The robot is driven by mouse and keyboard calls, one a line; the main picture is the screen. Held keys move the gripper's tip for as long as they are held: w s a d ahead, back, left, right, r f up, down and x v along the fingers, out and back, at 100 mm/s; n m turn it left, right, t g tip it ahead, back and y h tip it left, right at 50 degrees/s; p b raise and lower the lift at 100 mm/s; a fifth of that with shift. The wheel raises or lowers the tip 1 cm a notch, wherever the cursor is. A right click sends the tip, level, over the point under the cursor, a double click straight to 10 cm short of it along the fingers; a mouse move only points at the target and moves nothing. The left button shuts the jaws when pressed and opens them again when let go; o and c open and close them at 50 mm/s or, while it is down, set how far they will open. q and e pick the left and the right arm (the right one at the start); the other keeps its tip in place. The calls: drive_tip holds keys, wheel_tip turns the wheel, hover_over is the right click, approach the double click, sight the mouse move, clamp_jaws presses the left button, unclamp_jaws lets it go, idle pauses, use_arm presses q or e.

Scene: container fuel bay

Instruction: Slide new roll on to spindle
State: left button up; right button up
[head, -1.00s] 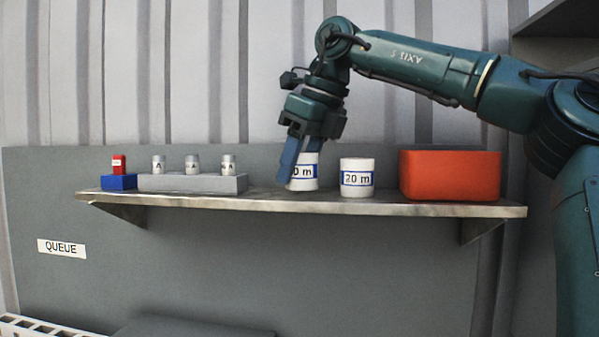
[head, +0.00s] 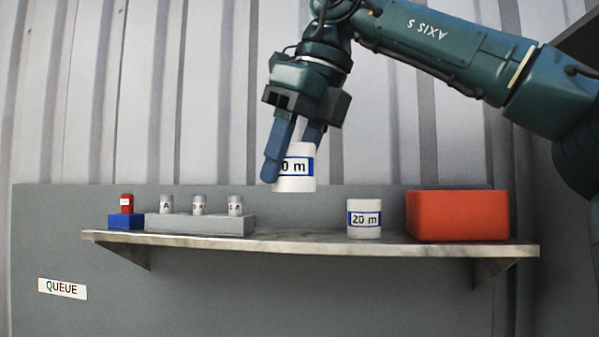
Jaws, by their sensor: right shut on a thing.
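My right gripper (head: 292,155) is shut on a white roll (head: 297,179) with a blue-edged label, of which "0 m" shows. The fingers cover part of the label. The roll hangs upright or nearly so, clear above the shelf. A second white roll (head: 364,219), labelled "20 m", stands on the shelf to the right. No spindle can be made out in the head view. My left gripper is not in view.
The shelf (head: 310,243) also holds a red item (head: 127,203) on a blue block (head: 126,222), several small grey cylinders on a grey block (head: 200,224), and an orange-red box (head: 457,215). A QUEUE label (head: 62,289) is on the panel below. The shelf's middle is clear.

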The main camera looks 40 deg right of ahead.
drive_tip(key=s+a, duration=0.5)
drive_tip(key=a, duration=0.1)
wheel_tip(320, 180, up, 6)
drive_tip(key=p, duration=0.2)
drive_tip(key=shift+s+a+r, duration=0.15)
drive_tip(key=shift+a+r, duration=0.05)
drive_tip(key=shift+a, duration=0.05)
drive_tip(key=shift+s, duration=0.1)
idle(0.3)
